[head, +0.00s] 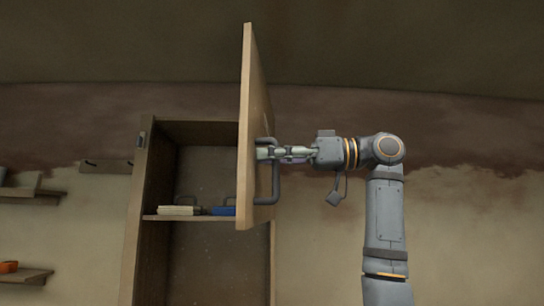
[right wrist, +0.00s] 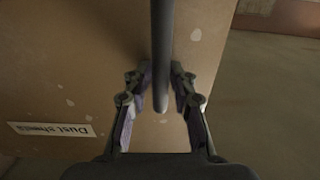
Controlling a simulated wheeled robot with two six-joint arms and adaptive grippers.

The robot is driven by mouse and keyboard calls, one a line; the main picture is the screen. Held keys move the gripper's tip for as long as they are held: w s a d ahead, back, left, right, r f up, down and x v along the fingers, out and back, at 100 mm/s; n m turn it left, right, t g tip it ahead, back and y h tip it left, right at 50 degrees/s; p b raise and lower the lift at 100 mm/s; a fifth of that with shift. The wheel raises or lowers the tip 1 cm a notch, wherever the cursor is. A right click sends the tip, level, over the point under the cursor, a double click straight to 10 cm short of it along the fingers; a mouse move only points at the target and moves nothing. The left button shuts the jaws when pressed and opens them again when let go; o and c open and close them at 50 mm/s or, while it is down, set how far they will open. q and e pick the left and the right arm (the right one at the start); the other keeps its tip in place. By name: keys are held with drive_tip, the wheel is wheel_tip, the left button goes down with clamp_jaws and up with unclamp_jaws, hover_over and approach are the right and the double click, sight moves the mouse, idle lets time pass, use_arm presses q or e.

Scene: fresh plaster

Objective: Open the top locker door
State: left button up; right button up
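The top locker door (head: 252,105) stands swung open, seen nearly edge-on in the head view. Its face fills much of the right wrist view (right wrist: 70,60). A dark bar handle (head: 275,180) is fixed to the door face; it also shows in the right wrist view (right wrist: 162,50). My right gripper (head: 265,152) is at the handle. In the right wrist view its fingers (right wrist: 160,92) stand on both sides of the bar, with gaps visible. The locker (head: 143,220) shows its open upper compartment behind the door. My left gripper is not in view.
Inside the locker, a shelf (head: 165,217) holds a cream-handled item (head: 178,210) and a blue item (head: 223,211). Wall shelves (head: 28,193) are at the left, the lower one with an orange object (head: 8,267). A label (right wrist: 52,129) is on the door. The wall area right of my arm is clear.

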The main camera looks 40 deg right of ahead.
drive_tip(key=shift+s+d, duration=0.15)
drive_tip(key=shift+d, duration=0.1)
drive_tip(key=v, duration=1.1)
drive_tip(key=shift+s, duration=0.2)
drive_tip(key=shift+d, duration=0.2)
